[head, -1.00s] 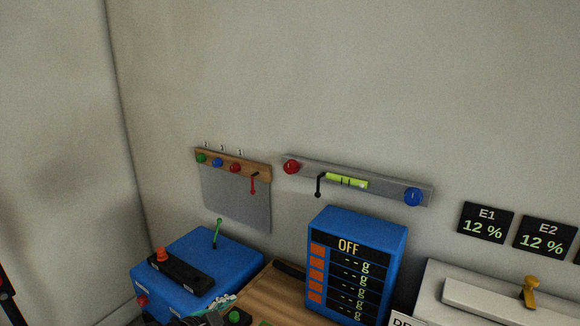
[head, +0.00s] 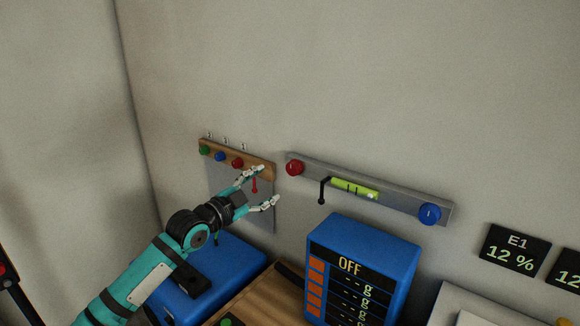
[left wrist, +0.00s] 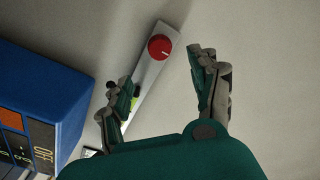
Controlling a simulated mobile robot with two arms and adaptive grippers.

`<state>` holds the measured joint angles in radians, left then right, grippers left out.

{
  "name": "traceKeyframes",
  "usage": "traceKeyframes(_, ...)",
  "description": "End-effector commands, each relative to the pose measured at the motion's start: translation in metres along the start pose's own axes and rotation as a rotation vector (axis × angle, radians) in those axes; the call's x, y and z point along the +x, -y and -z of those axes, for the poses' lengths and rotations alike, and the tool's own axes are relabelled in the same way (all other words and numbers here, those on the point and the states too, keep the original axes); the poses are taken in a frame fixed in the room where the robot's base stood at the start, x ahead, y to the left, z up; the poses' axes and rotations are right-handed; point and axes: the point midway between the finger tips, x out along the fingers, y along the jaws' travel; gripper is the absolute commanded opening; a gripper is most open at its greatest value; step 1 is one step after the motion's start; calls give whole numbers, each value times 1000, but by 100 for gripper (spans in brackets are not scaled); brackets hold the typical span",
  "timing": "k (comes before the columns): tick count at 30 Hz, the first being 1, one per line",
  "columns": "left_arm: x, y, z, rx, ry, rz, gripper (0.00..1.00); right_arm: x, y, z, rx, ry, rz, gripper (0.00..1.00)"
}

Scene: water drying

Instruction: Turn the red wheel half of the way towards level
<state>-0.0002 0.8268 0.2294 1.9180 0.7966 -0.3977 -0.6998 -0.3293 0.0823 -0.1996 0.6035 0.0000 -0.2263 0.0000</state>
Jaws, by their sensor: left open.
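The red wheel (head: 294,167) is a round knob at the left end of a grey bar (head: 400,198) on the wall. A blue wheel (head: 430,214) is at the bar's right end. A yellow-green level vial (head: 354,188) sits between them. My left gripper (head: 262,187) is open and empty, left of and a little below the red wheel, apart from it. In the left wrist view the red wheel (left wrist: 160,47) shows beyond and between the open fingers (left wrist: 163,80), with a white mark on its face. My right gripper is not in view.
A wooden strip (head: 264,171) with green, blue and red knobs and a grey panel hangs behind my left gripper. A black lever (head: 323,190) hangs by the vial. A blue box reading OFF (head: 365,250) stands below the bar.

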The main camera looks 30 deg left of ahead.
Motion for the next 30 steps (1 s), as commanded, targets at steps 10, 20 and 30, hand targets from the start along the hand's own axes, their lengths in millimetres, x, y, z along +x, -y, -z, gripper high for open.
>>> traceKeyframes(10,74,3,2,-5,1,2,62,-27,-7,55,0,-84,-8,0)
traceKeyframes(20,107,0,0,-2,2,-1,62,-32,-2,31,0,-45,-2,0)
traceKeyframes(30,108,-1,-1,-1,1,-1,56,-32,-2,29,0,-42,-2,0)
